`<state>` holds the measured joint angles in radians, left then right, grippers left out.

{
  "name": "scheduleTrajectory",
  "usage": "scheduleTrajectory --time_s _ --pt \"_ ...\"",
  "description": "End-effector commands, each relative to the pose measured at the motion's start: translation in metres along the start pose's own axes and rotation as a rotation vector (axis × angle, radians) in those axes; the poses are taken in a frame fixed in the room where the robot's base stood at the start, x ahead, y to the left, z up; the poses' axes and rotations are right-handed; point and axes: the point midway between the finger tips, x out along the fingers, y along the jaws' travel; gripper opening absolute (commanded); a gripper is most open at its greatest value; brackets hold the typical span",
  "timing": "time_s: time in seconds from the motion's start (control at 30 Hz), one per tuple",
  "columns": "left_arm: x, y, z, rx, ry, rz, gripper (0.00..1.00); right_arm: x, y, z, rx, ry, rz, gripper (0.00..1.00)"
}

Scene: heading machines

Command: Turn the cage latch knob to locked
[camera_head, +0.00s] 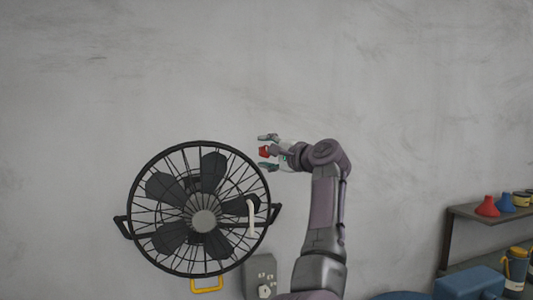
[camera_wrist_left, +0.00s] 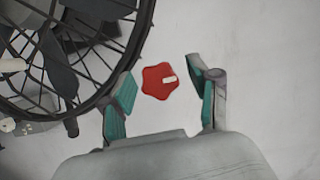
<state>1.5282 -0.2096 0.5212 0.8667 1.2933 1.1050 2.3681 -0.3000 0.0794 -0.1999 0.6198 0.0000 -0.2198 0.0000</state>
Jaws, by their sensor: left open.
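The red lobed knob (camera_head: 264,152) is by the upper right of the black fan cage (camera_head: 203,145). In the left wrist view the knob (camera_wrist_left: 155,84) carries a pale pointer mark toward its right side. My left gripper (camera_head: 269,152) is open, with its fingers spread above and below the knob in the head view. In the wrist view my left gripper (camera_wrist_left: 164,88) has one finger on each side of the knob with gaps. I cannot tell how deep the fingers reach past it. My right gripper is not in view.
The cage rim (camera_wrist_left: 139,45) runs close beside one finger. A pale handle (camera_head: 251,219) is at the cage's right side. A grey box (camera_head: 261,274) with a dial is below, right of a yellow handle (camera_head: 207,287). A shelf (camera_head: 464,211) with coloured items stands far right.

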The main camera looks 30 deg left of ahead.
Motion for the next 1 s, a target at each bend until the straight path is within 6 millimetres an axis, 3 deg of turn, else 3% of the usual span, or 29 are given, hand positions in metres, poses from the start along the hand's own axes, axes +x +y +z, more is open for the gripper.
scheduleTrajectory --time_s 0.17,0.6,0.8,1.0 --pt "-0.013 0.0 -0.001 0.0 0.002 -0.001 0.61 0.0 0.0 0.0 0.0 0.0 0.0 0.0" --pt "-0.098 0.0 0.0 0.0 -0.001 -0.002 0.61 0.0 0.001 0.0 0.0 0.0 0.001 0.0" --pt "-0.117 0.001 0.0 0.0 -0.001 0.001 0.61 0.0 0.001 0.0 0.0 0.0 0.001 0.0" --pt "-0.12 0.0 0.0 0.0 0.0 0.0 0.61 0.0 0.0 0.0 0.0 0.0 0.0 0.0"
